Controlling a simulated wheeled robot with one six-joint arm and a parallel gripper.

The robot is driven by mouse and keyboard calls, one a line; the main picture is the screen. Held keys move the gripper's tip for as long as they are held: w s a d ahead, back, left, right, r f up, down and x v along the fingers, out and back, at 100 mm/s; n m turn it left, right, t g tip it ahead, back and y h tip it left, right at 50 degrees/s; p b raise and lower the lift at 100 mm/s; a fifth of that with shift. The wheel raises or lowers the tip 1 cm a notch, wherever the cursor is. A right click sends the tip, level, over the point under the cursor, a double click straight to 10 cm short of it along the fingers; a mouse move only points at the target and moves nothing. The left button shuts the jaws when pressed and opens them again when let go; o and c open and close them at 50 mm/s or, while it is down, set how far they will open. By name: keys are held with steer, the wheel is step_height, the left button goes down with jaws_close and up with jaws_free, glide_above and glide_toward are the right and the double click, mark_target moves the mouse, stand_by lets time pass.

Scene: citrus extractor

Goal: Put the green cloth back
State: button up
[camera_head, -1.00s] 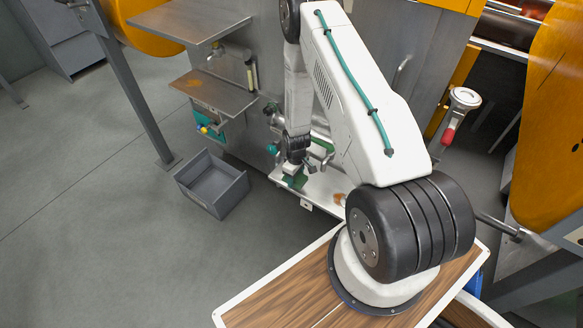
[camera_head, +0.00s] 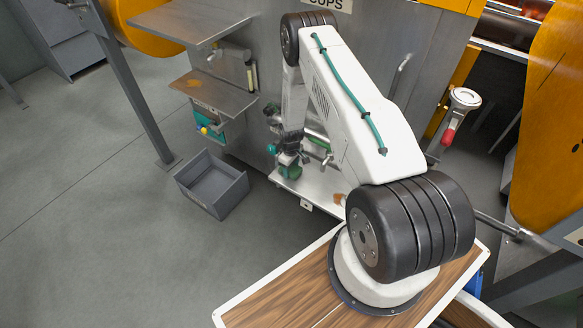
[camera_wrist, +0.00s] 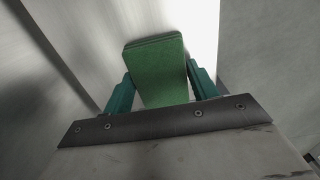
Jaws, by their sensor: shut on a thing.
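The green cloth (camera_wrist: 158,68) shows in the wrist view as a folded, flat pad between the two teal fingers of my gripper (camera_wrist: 160,88). My gripper is shut on it. In the head view my gripper (camera_head: 289,168) is low over the white metal shelf (camera_head: 318,187) at the machine's front. The cloth shows there only as a small dark green patch at the fingers, mostly hidden. I cannot tell whether the cloth touches the shelf.
A grey open bin (camera_head: 212,184) stands on the floor left of the shelf. Two metal ledges (camera_head: 212,92) jut from the machine at the left, with a teal holder (camera_head: 208,127) below. An orange-brown scrap (camera_head: 339,198) lies on the shelf's right part.

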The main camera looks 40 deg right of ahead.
steer(key=shift+f, duration=0.15)
steer(key=o, duration=1)
steer(key=shift+o, duration=0.2)
